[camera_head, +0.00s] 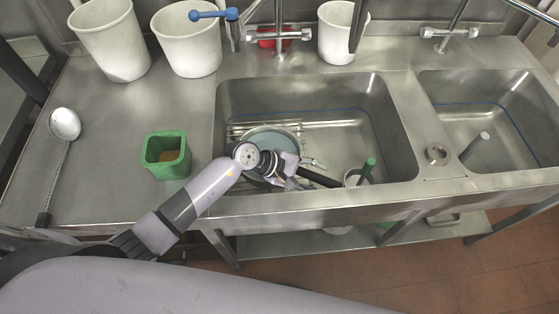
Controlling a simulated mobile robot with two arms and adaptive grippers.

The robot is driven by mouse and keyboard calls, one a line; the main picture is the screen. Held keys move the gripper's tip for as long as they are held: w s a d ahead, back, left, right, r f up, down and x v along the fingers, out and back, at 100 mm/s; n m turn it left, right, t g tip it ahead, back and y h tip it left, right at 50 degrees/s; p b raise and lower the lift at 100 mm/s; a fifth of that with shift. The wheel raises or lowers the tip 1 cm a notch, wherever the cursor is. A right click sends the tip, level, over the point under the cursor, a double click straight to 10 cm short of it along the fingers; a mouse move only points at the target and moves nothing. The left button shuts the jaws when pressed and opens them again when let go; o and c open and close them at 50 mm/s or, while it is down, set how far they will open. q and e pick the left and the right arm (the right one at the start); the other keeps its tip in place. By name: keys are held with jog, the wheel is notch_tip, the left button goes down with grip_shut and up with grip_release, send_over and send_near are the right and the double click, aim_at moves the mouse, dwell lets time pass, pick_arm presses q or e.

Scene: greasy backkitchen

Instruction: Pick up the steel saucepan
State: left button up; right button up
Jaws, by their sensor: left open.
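The steel saucepan (268,136) sits in the left sink basin, toward its front left, on a wire rack. Its round rim and grey inside show behind my arm. A dark handle (319,177) runs from beside my gripper to the right. My left gripper (292,181) is open over the near right side of the pan, close to the handle. The wrist hides the near part of the pan, so I cannot tell whether the fingers touch it. My right gripper is not in view.
The left basin (392,130) has a raised front edge under my arm. A green tub (167,154) and a ladle (65,125) are on the left counter. White buckets (112,42) and taps line the back.

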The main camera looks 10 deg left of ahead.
pick_arm(q)
jog(key=shift+w+d+f, duration=0.2)
jog(key=shift+d+f, duration=0.15)
jog(key=shift+d, duration=0.15)
jog(key=shift+a, duration=0.1)
jog(key=shift+c, duration=0.6)
grip_shut()
jog(key=shift+w+r, duration=0.15)
jog(key=shift+r, duration=0.05)
